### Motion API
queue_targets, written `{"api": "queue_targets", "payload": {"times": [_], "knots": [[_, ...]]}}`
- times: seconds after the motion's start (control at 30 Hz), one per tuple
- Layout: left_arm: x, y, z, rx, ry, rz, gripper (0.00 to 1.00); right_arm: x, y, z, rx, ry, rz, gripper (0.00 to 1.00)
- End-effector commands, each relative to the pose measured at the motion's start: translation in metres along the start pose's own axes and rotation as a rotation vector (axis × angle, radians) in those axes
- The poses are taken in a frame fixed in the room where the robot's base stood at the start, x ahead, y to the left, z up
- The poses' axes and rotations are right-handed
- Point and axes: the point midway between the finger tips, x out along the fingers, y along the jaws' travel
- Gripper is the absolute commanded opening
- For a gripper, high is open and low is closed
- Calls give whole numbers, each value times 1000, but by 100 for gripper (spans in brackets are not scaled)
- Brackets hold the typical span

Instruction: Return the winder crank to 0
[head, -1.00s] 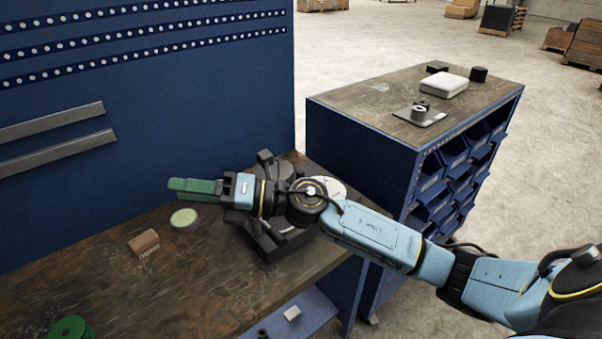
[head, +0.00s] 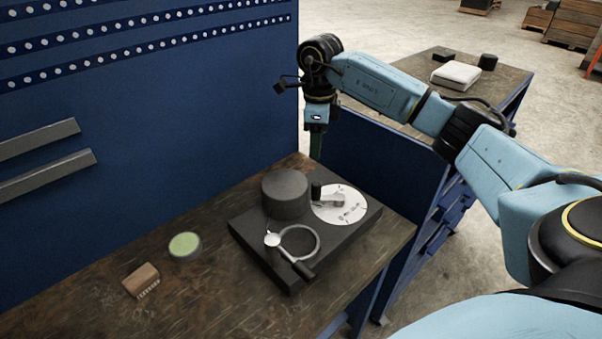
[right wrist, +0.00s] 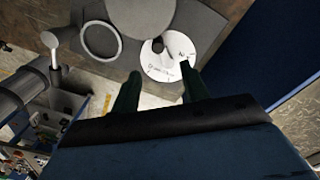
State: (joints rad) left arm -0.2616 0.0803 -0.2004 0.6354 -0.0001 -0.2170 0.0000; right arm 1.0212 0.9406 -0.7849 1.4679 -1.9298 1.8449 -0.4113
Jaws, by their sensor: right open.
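The winder crank (head: 328,201) is a short grey arm with an upright black knob on a white marked dial (head: 350,213), at the right of a dark square-based device on the bench. In the head view the knob end points left; the dial's figures are too small to read. My right gripper (head: 316,145) points down beyond the device, apart from the crank. In the right wrist view its green fingers (right wrist: 160,90) are spread with nothing between them, and the dial (right wrist: 155,68) lies beyond them. My left gripper is not in view.
A green-topped disc (head: 185,244) and a brown brush (head: 141,279) lie left. The blue panel (head: 200,120) stands behind. The bench front is clear.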

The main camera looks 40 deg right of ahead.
Motion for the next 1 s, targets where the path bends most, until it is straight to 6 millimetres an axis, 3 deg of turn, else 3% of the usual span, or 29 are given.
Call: {"api": "queue_targets", "payload": {"times": [0.07,0.23,0.37,0.5,0.7,1.0], "knots": [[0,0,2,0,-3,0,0,5,0,-1,2,5,1,45],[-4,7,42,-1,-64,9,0,32,1,-1,1,7,4,45],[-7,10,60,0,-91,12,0,60,1,-1,1,6,5,45],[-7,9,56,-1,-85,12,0,90,1,-1,0,4,5,45],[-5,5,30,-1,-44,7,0,120,1,0,1,3,4,45],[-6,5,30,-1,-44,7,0,133,0,0,0,1,1,45]]}}
